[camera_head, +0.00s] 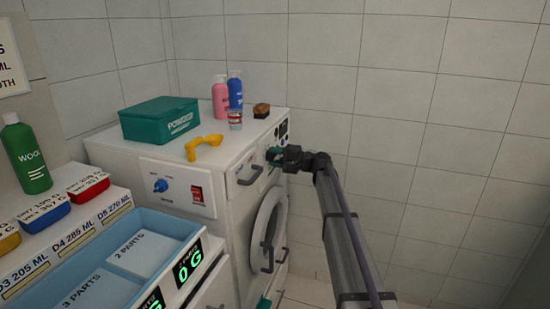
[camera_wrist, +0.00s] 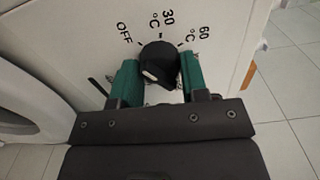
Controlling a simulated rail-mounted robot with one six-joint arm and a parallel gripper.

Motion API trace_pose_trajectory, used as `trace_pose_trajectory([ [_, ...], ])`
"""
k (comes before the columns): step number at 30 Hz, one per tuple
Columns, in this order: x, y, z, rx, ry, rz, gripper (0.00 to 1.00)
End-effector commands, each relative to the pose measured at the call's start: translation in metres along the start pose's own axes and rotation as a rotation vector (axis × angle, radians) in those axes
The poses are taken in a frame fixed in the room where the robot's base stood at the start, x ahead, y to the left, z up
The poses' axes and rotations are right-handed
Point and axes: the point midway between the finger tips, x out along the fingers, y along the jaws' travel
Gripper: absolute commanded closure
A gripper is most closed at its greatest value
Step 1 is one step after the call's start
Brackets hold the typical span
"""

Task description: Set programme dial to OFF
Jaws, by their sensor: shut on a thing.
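The programme dial (camera_wrist: 158,58) is a dark round knob on the white washing machine front, in the wrist view. A pale mark shows on the knob's face, but I cannot tell for sure which label the dial points to. My gripper (camera_wrist: 159,76) has a green finger on either side of the knob and is shut on it. In the head view my gripper (camera_head: 275,154) reaches the upper front of the washing machine (camera_head: 245,200); the dial is hidden there.
A drawer handle (camera_head: 250,176) and the round door (camera_head: 268,228) are close to my gripper. The tiled wall is at right.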

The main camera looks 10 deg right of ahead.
Motion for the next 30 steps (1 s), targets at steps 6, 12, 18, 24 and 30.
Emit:
trace_pose_trajectory([
  [6,0.0003,-0.0003,-0.0003,-0.055,0.0,0.0,0.83],
  [12,0.0003,-0.0003,-0.0003,-0.068,0.0,-0.001,0.83],
  [18,0.0003,-0.0003,-0.0003,-0.067,0.0,-0.001,0.83],
  [24,0.0003,-0.0003,-0.0002,-0.067,0.0,0.0,0.46],
  [30,0.0002,-0.0002,-0.0001,-0.066,0.0,0.0,0.34],
])
